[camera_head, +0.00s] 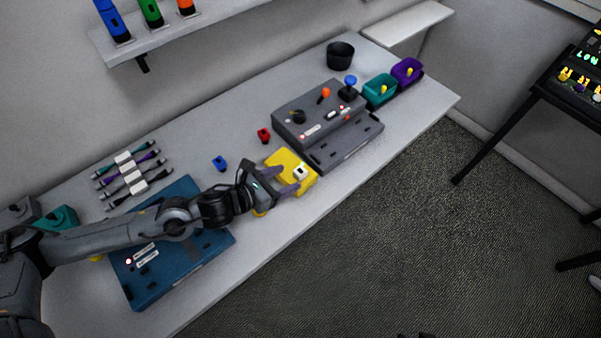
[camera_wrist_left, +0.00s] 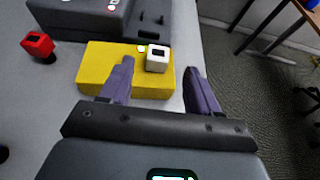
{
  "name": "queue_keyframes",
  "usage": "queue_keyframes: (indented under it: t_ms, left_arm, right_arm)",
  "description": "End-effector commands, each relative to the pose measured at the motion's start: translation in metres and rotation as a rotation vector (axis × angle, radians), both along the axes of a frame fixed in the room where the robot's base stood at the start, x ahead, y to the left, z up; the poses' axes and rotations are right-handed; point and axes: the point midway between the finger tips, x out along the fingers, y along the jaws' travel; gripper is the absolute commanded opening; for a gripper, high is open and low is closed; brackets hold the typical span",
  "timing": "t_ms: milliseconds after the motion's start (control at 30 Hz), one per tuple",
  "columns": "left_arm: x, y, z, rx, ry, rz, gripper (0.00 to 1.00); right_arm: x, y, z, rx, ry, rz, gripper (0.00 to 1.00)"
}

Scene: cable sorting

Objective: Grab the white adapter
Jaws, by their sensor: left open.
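The white adapter (camera_head: 300,172) is a small white block with a dark socket on top. It rests on the yellow block (camera_head: 308,185), near its right end. In the left wrist view the white adapter (camera_wrist_left: 157,59) sits ahead of the fingers, at the right part of the yellow block (camera_wrist_left: 97,68). My left gripper (camera_head: 284,181) is open, with its two fingers reaching toward the adapter. In the left wrist view the gripper (camera_wrist_left: 160,83) has the adapter between the lines of its fingers, a little beyond the tips. My right gripper is not seen.
A red adapter (camera_head: 264,135) and a blue adapter (camera_head: 220,163) stand on the table. A grey console (camera_head: 318,114) is behind the yellow block, and a blue panel (camera_head: 150,283) lies under my left arm. The front table edge is close on the right.

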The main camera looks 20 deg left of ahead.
Motion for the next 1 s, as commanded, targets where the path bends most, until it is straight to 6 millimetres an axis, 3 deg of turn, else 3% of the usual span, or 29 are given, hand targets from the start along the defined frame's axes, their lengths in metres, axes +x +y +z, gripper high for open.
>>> queue_keyframes:
  t_ms: [433,767,1000]
  left_arm:
    - [0.039,-0.018,-0.019,-0.003,-0.001,0.001,0.62]
    - [0.043,-0.020,-0.022,-0.001,0.000,0.000,0.62]
    - [0.043,-0.020,-0.022,-0.001,0.000,0.000,0.26]
  right_arm:
    - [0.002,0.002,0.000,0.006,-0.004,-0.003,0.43]
    - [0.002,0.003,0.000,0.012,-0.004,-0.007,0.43]
    - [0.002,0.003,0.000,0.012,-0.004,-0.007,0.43]
